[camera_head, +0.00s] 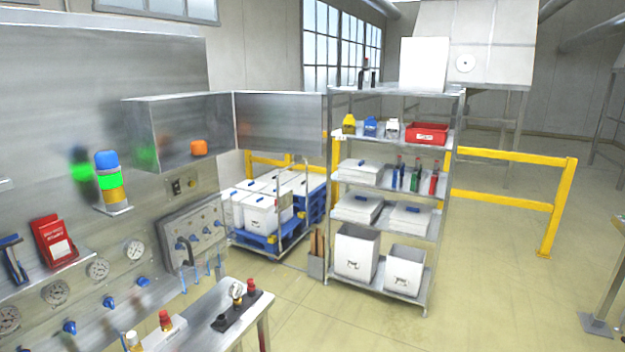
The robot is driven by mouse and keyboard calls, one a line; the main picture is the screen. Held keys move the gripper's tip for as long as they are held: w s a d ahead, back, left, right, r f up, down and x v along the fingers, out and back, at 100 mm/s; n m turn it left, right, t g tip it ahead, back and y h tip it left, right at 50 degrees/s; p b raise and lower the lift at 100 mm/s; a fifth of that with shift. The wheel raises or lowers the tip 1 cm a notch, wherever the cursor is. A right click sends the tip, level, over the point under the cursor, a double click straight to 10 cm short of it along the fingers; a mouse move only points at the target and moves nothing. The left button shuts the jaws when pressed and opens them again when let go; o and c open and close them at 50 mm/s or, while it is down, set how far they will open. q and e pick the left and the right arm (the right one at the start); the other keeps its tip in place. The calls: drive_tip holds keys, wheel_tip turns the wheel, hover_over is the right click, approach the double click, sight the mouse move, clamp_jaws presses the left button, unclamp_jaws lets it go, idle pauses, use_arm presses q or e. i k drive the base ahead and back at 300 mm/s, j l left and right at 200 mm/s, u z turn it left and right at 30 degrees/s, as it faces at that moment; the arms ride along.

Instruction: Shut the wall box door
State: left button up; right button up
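The wall box (137,128) is a grey metal box fixed to the shiny metal wall panel at left centre. Its front side appears open, and an orange block (198,148) shows at the bottom of it. The wall box door (280,122) is a flat grey metal panel. It stands wide open, joined to the box at its far right edge and reaching out to the right in front of the shelf rack. Neither of my grippers is in view, and no part of my arms shows.
A signal light (109,180) stands on a small ledge below and left of the box. A metal shelf rack (424,280) with bins stands right of the door. A workbench (215,305) juts out at the lower centre.

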sight(286, 122)
drive_tip(key=i+u, duration=0.15)
drive_tip(key=u, duration=0.95)
drive_tip(key=i+l+u, duration=0.35)
drive_tip(key=l, duration=0.15)
drive_tip(key=l+u, duration=0.35)
drive_tip(key=l, duration=0.2)
drive_tip(key=i+l+u, duration=0.15)
drive_tip(key=l+u, duration=0.15)
drive_tip(key=l, duration=0.3)
drive_tip(key=l+u, duration=0.35)
drive_tip(key=l, duration=0.3)
